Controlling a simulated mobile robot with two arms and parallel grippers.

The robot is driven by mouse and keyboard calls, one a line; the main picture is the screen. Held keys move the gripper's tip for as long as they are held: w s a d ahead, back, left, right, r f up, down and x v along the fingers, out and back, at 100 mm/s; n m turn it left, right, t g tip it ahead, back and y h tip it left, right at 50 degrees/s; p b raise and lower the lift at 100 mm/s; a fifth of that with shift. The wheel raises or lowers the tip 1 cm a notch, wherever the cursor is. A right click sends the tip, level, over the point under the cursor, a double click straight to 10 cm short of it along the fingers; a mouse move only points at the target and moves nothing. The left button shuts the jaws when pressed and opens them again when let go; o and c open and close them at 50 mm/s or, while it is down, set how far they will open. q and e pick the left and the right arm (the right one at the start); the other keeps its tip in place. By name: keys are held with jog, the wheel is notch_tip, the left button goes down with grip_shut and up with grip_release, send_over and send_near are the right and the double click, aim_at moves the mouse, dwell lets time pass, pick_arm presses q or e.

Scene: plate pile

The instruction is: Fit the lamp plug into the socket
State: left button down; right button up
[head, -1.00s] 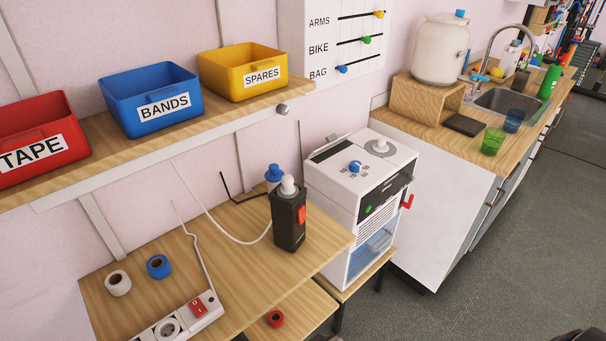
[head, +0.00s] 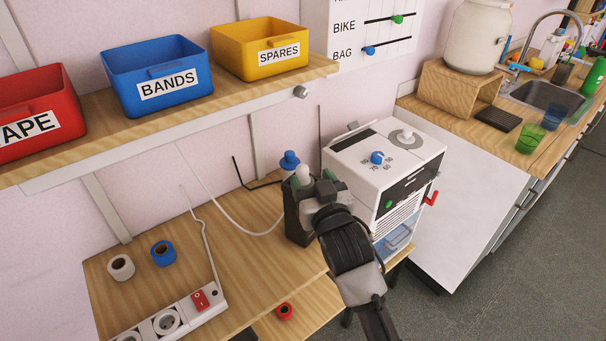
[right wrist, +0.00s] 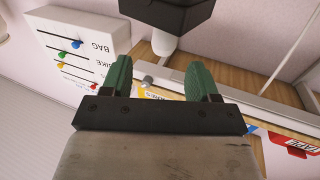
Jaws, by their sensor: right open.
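The white socket strip (head: 182,318) lies at the front of the wooden bench, with round sockets and a red switch. A black box (head: 296,218) stands upright further back. My right gripper (head: 324,188) is open beside the box top, partly hiding the box. In the right wrist view, the white piece (right wrist: 163,43) and black box (right wrist: 168,12) appear upside down, beyond the spread green fingers (right wrist: 155,80). My left gripper is not visible.
White (head: 121,267) and blue (head: 164,253) tape rolls lie left. A shelf with bins (head: 160,80) overhangs the back. The bench middle is clear.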

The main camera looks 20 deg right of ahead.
aim_at(304, 173)
jog(key=shift+w+a+f+p, duration=0.15)
jog(key=shift+w+p, duration=0.2)
jog(key=shift+w, duration=1.4)
jog(key=shift+w+a+f+p, duration=0.1)
jog(key=shift+w+p, duration=0.25)
jog(key=shift+w, duration=1.35)
jog(key=shift+s, duration=0.1)
jog(key=shift+c, duration=0.3)
jog(key=c, duration=0.9)
jog(key=shift+c, duration=0.2)
jog(key=shift+r, duration=0.6)
notch_tip(304, 173, up, 3)
jog(key=shift+f, duration=0.1)
jog(key=s+d+r+b, duration=0.1)
jog(key=s+d+r, duration=0.6)
jog(key=s, duration=0.2)
jog(key=shift+d, duration=0.2)
